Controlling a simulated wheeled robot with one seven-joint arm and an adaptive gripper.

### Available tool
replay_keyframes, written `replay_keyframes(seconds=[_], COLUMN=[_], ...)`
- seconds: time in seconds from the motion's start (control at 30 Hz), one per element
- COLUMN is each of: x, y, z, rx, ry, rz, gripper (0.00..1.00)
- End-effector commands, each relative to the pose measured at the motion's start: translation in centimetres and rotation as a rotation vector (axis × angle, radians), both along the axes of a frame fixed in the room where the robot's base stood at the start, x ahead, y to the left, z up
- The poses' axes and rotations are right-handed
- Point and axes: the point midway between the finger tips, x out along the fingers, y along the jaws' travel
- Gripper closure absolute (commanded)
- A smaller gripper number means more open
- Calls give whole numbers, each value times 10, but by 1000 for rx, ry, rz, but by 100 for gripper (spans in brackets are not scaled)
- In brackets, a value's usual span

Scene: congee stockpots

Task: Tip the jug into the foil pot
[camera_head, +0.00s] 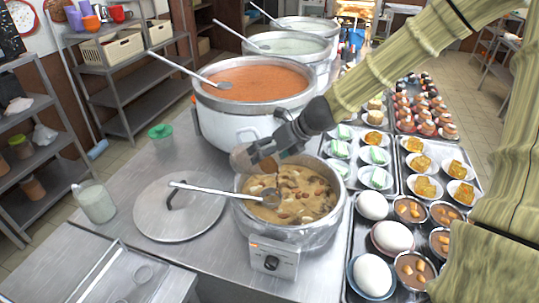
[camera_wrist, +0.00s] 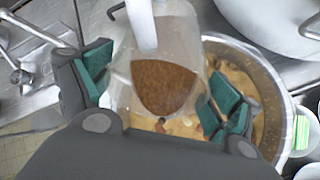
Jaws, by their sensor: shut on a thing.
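My gripper (camera_head: 264,156) is shut on a clear jug (camera_head: 241,158), above the back left rim of the foil pot (camera_head: 318,236). In the wrist view, the jug (camera_wrist: 190,48) sits between my green-padded fingers (camera_wrist: 155,92); it holds brown contents and has a pale handle. The jug looks tilted over the pot, with its contents gathered at one end. The pot (camera_wrist: 266,72) is behind it, full of a chunky brown stew. A thin dark streak below the jug may be liquid falling; I cannot tell for sure. A ladle (camera_head: 225,192) rests in the pot.
A lid (camera_head: 165,222) and a jar of whitish contents (camera_head: 96,203) stand left of the pot. A large pot of orange congee (camera_head: 240,125) is behind, with paler pots beyond. Trays of bowls, eggs and cups (camera_head: 372,208) crowd the right. Some bare counter shows at the left.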

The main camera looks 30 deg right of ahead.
Motion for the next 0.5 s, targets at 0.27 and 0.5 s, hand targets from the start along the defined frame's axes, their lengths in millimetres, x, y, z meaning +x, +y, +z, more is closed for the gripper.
replay_keyframes(seconds=[0.27,0.5], x=[2,3], y=[3,6], z=[-2,-3], rx=[6,12], ry=[-18,-31], rz=[6,10], gripper=[81,81])
